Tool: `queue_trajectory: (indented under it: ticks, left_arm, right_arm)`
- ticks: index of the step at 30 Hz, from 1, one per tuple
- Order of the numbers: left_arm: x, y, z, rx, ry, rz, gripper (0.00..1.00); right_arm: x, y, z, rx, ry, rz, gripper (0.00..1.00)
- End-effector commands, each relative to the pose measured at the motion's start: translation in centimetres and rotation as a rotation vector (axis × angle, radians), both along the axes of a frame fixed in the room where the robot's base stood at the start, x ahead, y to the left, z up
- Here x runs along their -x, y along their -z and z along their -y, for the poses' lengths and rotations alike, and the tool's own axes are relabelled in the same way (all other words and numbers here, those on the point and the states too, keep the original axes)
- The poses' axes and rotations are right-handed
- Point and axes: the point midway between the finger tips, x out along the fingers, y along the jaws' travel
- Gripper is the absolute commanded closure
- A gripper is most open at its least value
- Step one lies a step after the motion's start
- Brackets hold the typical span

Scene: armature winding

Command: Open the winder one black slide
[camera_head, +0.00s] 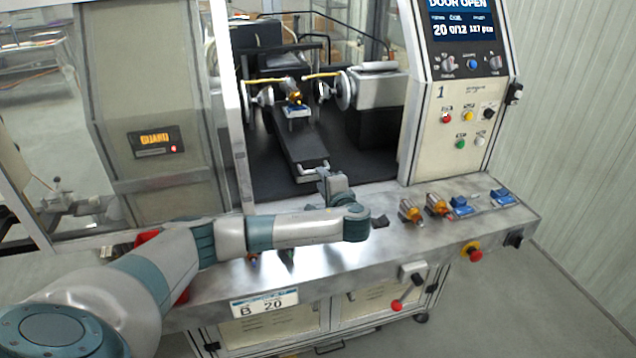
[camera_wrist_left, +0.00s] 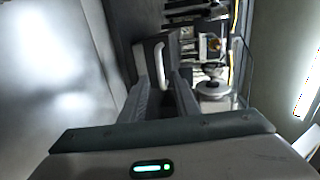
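The black slide (camera_head: 300,143) runs from the middle of the winder toward its front edge, with a pale handle (camera_head: 313,167) at its near end. A blue block with an orange-and-dark armature sits at the slide's far end. My left gripper (camera_head: 323,175) is at the handle, partly hidden by its own wrist. In the left wrist view the pale handle (camera_wrist_left: 160,64) stands just beyond and between the two dark fingertips (camera_wrist_left: 163,86), which are apart. I cannot tell whether either finger touches it. My right gripper is not in view.
The winder's door is open, and the screen (camera_head: 460,18) reads DOOR OPEN. Two round flyers (camera_head: 343,90) flank the slide's far end. Orange armatures (camera_head: 411,212) and blue blocks (camera_head: 502,197) lie on the front ledge at the right. A door frame post (camera_head: 232,110) stands left of the opening.

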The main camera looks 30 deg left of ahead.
Motion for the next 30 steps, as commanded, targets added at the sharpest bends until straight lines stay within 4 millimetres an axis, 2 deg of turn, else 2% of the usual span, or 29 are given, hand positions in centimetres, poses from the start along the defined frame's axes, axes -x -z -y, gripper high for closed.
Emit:
queue_trajectory:
  ticks: [1, 9, 24, 27, 28, 30]
  left_arm:
    - [-0.5, 0.6, -0.7, -0.002, -0.003, 0.002, 0.71]
    - [-2.5, 1.1, -2.9, -0.001, -0.002, 0.0, 0.71]
    - [-3.1, 1.0, -3.6, 0.0, 0.0, 0.0, 0.71]
    - [-3.1, 1.0, -3.6, 0.0, 0.0, 0.0, 0.95]
    - [-3.1, 1.0, -3.6, 0.0, 0.0, 0.0, 1.0]
    - [-3.1, 1.0, -3.6, 0.0, 0.0, 0.0, 1.0]
  right_arm:
    - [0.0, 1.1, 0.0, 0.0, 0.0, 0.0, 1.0]
    - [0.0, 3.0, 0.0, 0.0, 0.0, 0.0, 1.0]
    - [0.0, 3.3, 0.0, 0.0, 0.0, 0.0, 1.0]
    - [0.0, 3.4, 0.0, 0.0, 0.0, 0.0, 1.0]
    - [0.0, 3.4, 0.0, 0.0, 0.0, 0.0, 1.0]
    - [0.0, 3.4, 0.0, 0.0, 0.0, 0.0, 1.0]
